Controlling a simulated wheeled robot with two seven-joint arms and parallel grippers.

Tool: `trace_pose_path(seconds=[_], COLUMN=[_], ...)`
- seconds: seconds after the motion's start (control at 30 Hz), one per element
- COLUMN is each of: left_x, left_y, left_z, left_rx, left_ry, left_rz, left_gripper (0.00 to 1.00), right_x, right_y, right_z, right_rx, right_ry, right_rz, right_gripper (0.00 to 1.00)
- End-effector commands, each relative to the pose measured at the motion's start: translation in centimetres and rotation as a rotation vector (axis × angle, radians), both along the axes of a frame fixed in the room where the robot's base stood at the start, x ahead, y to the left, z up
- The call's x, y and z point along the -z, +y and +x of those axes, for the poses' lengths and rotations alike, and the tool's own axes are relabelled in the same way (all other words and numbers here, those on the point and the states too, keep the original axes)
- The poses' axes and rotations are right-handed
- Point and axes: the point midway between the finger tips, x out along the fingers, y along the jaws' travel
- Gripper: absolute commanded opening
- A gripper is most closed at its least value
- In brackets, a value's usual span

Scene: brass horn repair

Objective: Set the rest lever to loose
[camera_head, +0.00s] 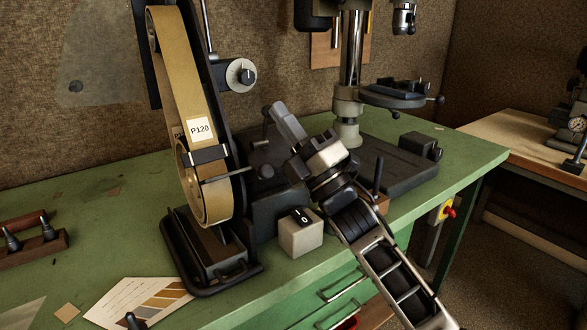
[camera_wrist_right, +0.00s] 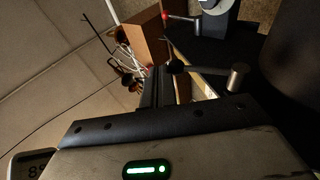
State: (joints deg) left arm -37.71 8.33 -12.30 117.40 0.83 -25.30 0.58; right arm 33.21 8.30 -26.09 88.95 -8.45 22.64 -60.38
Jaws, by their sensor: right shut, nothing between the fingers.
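The belt sander's tan belt (camera_head: 205,190), marked P120, stands upright on the bench. A small dark rest (camera_head: 206,156) sits across the belt's lower front. A thin steel rod (camera_head: 228,174) sticks out beside it; I cannot tell whether this is the rest lever or which setting it has. My right gripper (camera_head: 280,112) is shut and empty, to the right of the belt, apart from the rod in the picture. My left gripper is out of view.
A drill press column (camera_head: 351,60) with a round table (camera_head: 392,96) stands behind on the right. A switch box (camera_head: 301,234) sits beside the sander. A paper card (camera_head: 138,303) lies front left. The green bench (camera_head: 110,225) is mostly clear on the left.

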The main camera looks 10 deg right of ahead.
Motion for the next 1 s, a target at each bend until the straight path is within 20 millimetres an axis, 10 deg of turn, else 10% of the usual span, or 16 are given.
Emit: trace_pose_path(seconds=[1.0], left_x=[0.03], left_y=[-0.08], left_z=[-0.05], left_rx=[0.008], left_ry=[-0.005], left_rz=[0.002], left_gripper=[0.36], right_x=[-0.36], right_y=[0.16], right_z=[0.36], right_rx=[0.000], right_ry=[0.001], right_rz=[-0.001], right_gripper=[0.00])
